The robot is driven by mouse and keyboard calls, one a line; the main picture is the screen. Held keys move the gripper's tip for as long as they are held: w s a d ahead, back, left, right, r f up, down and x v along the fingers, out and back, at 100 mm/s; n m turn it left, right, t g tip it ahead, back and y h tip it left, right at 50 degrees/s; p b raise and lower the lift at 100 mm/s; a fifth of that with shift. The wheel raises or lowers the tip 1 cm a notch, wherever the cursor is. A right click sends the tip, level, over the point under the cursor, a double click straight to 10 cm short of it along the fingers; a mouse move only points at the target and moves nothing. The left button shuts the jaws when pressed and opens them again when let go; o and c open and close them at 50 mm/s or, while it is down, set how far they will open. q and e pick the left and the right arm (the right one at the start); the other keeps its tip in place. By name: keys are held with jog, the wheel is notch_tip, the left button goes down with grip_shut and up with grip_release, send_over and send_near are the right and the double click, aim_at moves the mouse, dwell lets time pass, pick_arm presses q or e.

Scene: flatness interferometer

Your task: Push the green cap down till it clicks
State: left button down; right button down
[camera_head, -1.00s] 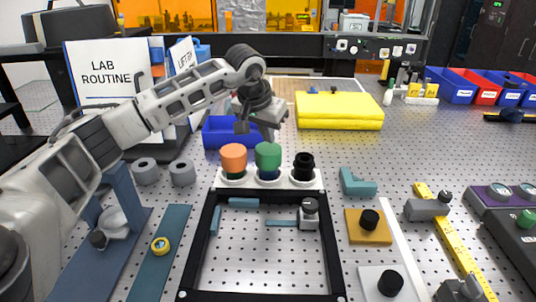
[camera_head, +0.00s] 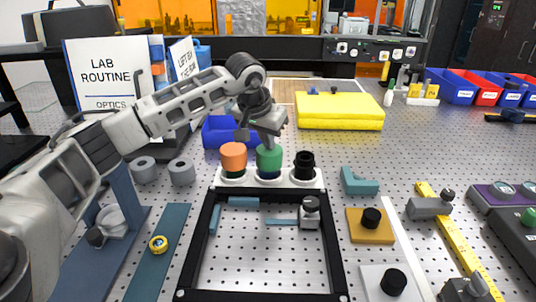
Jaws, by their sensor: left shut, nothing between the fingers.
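The green cap (camera_head: 269,160) sits on a dark bottle in the middle of a white rack (camera_head: 250,183). An orange cap (camera_head: 233,155) is on its left and a black one (camera_head: 304,164) on its right. My left gripper (camera_head: 270,143) is shut and empty, pointing down at the top of the green cap. Its fingertips look to be at or just over the cap top; I cannot tell if they touch. My right gripper is not in view.
A black frame (camera_head: 187,255) lies in front of the rack. A blue bin (camera_head: 216,132) stands behind the orange cap, and a folded yellow cloth (camera_head: 340,112) lies behind to the right. Two grey rings (camera_head: 181,172) are to the left.

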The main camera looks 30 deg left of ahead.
pick_arm(q)
jog(key=shift+f, duration=0.35)
jog(key=shift+s, duration=0.1)
jog(key=shift+f, duration=0.1)
jog(key=shift+r+p, duration=0.4)
jog(key=shift+r, duration=0.1)
notch_tip(320, 180, up, 5)
jog(key=p, duration=0.2)
jog(key=shift+f+p, duration=0.2)
jog(key=shift+p, duration=0.15)
jog(key=shift+r, duration=1.4)
